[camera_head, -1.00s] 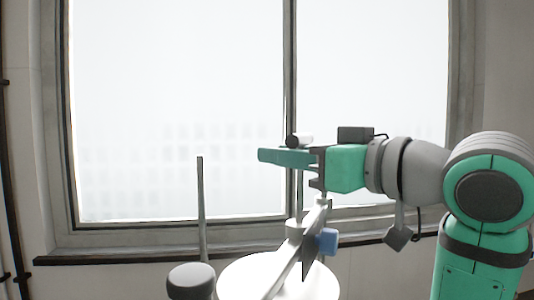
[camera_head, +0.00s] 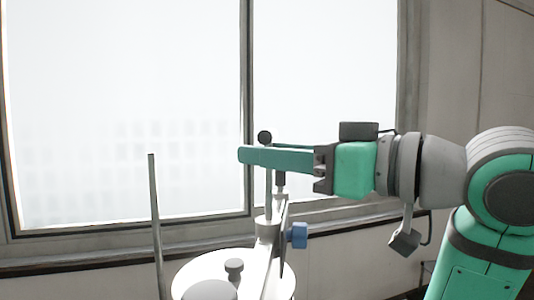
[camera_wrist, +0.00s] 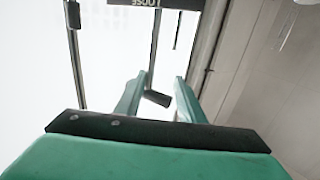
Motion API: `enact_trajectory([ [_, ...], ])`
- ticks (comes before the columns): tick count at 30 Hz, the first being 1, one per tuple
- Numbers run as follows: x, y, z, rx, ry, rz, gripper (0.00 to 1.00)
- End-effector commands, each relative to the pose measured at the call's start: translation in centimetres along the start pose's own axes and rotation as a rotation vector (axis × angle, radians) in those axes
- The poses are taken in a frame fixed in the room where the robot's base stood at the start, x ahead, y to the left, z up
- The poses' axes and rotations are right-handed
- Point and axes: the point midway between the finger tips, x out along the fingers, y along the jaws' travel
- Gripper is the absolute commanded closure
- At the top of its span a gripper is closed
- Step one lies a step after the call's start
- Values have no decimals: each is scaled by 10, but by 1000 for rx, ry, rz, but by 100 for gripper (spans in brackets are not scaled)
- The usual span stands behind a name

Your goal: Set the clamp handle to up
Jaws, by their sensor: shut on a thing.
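My gripper (camera_head: 278,159) is level above the sieve shaker, its fingers pointing left in the head view. It is shut on the clamp handle. The handle's dark cylindrical grip (camera_head: 280,179) stands roughly upright on a thin grey stem, its upper end hidden by the fingers. In the wrist view the dark grip (camera_wrist: 157,99) shows between the green fingers. The clamp bar (camera_head: 272,245) below has a blue knob (camera_head: 298,235) on its right side. A dark label plate with upside-down lettering, apparently "LOOSE" (camera_wrist: 150,3), is at the wrist view's top edge.
A grey rod (camera_head: 154,215) rises at the left of the shaker, and another rod (camera_head: 268,190) with a dark ball end stands just behind my fingers. The shaker's white round lid (camera_head: 190,275) is below. A window fills the background. Space above my gripper is clear.

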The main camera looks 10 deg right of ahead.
Motion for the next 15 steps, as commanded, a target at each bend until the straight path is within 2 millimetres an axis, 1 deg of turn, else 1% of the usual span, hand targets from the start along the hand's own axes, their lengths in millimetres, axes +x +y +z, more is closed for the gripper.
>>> enact_trajectory([
  [1,-4,-3,-1,-5,2,-4,72],
  [15,-32,-2,-1,-4,1,-3,72],
])
